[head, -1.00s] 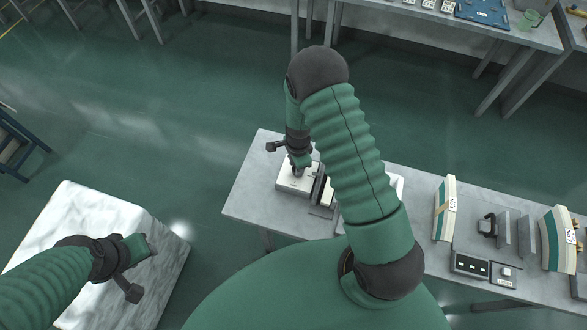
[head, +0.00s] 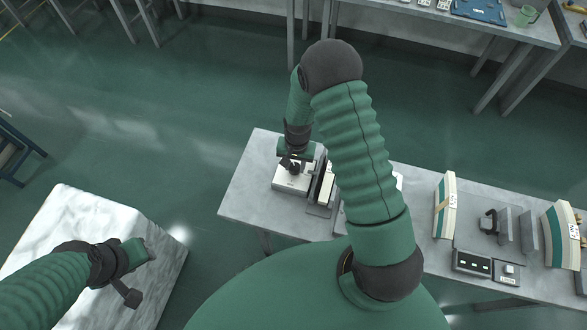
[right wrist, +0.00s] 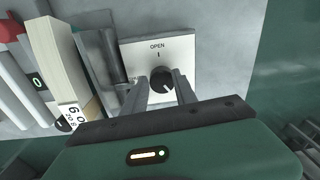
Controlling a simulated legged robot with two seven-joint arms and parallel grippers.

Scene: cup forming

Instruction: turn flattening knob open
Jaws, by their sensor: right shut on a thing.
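The flattening knob is a black round dial (right wrist: 162,80) on a pale square plate (right wrist: 180,48) printed "OPEN" with a short mark below the word. In the right wrist view the two fingers of my right gripper (right wrist: 163,90) are on either side of the knob, shut on it. The knob's pale pointer line is partly visible. In the head view my right gripper (head: 292,164) is over the white control box (head: 290,184) at the left end of the table, hiding most of the knob. My left gripper (head: 140,254) is above a white marbled block; its fingers cannot be made out.
The grey table (head: 240,197) runs to the right, with a panel of small buttons (head: 472,264) and two curved white-green pieces (head: 445,205). Close beside the knob plate stands a cream upright block (right wrist: 52,55). The marbled block (head: 62,205) stands at the left. Green floor lies between.

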